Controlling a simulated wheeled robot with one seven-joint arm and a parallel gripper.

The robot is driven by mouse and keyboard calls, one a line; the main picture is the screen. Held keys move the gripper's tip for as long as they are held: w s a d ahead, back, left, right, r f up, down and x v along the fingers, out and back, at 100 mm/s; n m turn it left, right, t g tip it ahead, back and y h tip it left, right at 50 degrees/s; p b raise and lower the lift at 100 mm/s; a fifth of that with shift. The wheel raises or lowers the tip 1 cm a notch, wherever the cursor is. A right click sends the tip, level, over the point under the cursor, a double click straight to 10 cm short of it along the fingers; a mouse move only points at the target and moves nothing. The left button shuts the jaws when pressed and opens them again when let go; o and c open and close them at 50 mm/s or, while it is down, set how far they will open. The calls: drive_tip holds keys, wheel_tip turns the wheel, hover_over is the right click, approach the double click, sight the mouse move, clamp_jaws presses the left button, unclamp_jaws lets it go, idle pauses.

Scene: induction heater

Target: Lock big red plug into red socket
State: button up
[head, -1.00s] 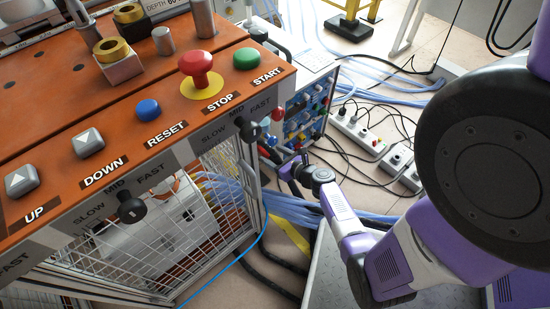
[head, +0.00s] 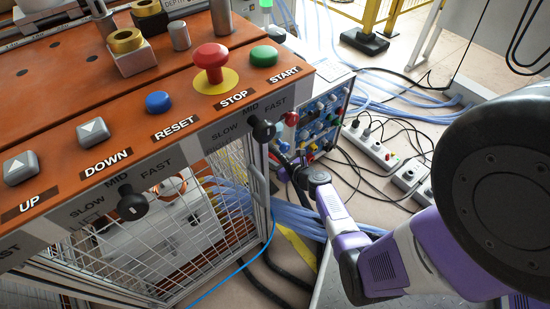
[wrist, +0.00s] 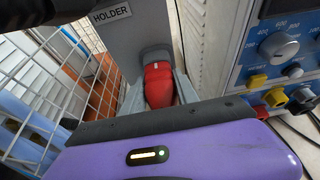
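The big red plug (wrist: 158,85) sits in a grey holder (wrist: 117,45) marked HOLDER in the wrist view.
The orange bench (head: 60,105) with buttons and black knobs (head: 263,130) overhangs at left. A wire mesh guard (head: 170,240) is below it. Power strips (head: 370,145) and cables lie on the floor at right.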

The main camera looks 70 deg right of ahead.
clamp_jaws()
unclamp_jaws()
clamp_jaws()
drive_tip(key=s+a, duration=0.3)
drive_tip(key=s, duration=0.3)
drive_tip(key=shift+a+p, duration=0.35)
drive_tip(key=shift+p, duration=0.05)
idle(1.7)
